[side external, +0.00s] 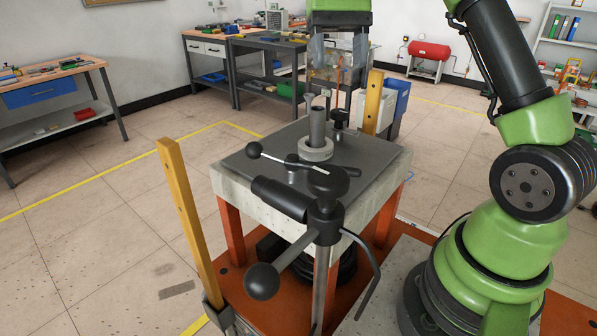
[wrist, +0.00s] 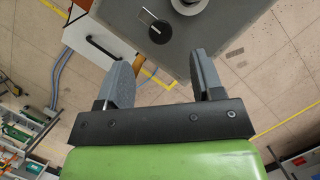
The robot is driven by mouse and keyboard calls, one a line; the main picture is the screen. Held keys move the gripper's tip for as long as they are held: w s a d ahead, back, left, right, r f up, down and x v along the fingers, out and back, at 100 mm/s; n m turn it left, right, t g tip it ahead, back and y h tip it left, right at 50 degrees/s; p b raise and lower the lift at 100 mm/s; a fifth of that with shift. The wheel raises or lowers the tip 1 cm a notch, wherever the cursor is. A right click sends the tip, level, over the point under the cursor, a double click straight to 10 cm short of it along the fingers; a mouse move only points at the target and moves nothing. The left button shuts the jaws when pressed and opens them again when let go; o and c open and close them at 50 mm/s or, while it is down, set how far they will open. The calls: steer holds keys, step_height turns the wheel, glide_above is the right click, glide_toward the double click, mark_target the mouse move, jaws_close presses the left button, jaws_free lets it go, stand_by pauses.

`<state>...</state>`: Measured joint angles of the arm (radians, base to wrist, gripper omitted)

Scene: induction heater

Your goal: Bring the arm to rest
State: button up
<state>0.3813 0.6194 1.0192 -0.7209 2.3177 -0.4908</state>
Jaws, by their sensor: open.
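My gripper (side external: 331,98) hangs at the top middle of the side external view, fingers down, behind the upright post (side external: 317,127) on the induction heater's dark top plate (side external: 245,165). In the wrist view my gripper (wrist: 164,68) is open, with a wide gap and nothing between the two grey fingers. The plate (wrist: 245,30) lies beyond the fingers there. A grey ring (side external: 316,151) surrounds the foot of the post. Part of the ring shows at the wrist view's top edge.
Workbenches (side external: 55,85) and a red tank (side external: 430,52) are farther back. Open floor lies to the left.

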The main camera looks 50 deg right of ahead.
steer(key=s+a+r+n+t+h, duration=0.25)
steer(key=s+a+r+t, duration=0.25)
steer(key=s+a, duration=0.3)
steer(key=s+a+f+n+t+y, duration=0.1)
steer(key=s+a+f+t, duration=0.3)
steer(key=s, duration=0.4)
steer(key=shift+a+n+t+y, duration=0.35)
steer(key=shift+n+t, duration=0.1)
steer(key=shift+t, duration=0.15)
